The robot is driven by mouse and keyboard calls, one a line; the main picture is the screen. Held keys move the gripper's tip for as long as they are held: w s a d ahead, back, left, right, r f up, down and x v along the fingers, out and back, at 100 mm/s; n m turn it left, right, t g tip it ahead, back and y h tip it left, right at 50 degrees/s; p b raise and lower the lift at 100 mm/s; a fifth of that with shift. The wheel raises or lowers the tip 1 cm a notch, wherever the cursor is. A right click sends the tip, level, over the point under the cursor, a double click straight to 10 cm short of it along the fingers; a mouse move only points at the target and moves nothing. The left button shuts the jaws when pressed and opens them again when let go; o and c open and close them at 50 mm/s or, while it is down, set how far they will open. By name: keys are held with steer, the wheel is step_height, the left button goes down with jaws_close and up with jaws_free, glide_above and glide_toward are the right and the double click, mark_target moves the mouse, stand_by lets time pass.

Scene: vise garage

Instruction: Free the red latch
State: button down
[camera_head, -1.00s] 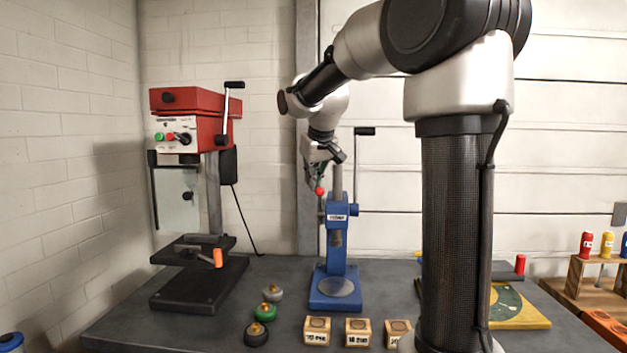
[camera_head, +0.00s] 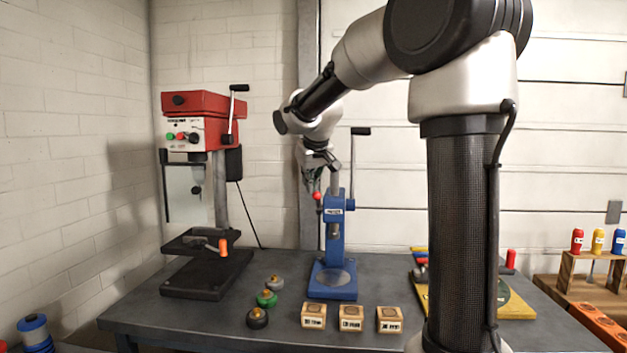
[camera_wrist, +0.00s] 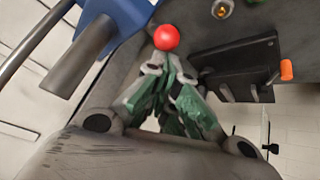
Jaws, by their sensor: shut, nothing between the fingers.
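The red latch shows as a red ball (camera_head: 317,196) on the left side of the blue arbor press (camera_head: 333,245), near the top of its column. In the wrist view the red ball (camera_wrist: 166,37) lies just beyond my fingertips. My gripper (camera_head: 313,187) hangs from above at the press's upper left, right over the ball. In the wrist view its fingers (camera_wrist: 170,70) are closed together with nothing between them. I cannot tell whether the fingertips touch the ball. The press's handle stands upright with a black grip (camera_head: 361,131).
A red drill press (camera_head: 203,107) stands left, with an orange-tipped handle (camera_head: 223,247). Green (camera_head: 267,298) and grey round knobs and wooden blocks (camera_head: 352,318) lie along the bench (camera_head: 190,320). A yellow board (camera_head: 515,307) lies right. A wooden rack (camera_head: 580,265) holds coloured bottles.

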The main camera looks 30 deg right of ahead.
steer(key=shift+s+a+f, duration=0.55)
steer(key=shift+s+f, duration=0.25)
steer(key=shift+s+a+f, duration=0.5)
steer(key=shift+s+f, duration=0.25)
steer(key=shift+f, duration=0.05)
steer(key=shift+w+d, duration=0.1)
steer(key=shift+w, duration=0.05)
steer(key=shift+w+d, duration=0.35)
steer(key=shift+w, duration=0.15)
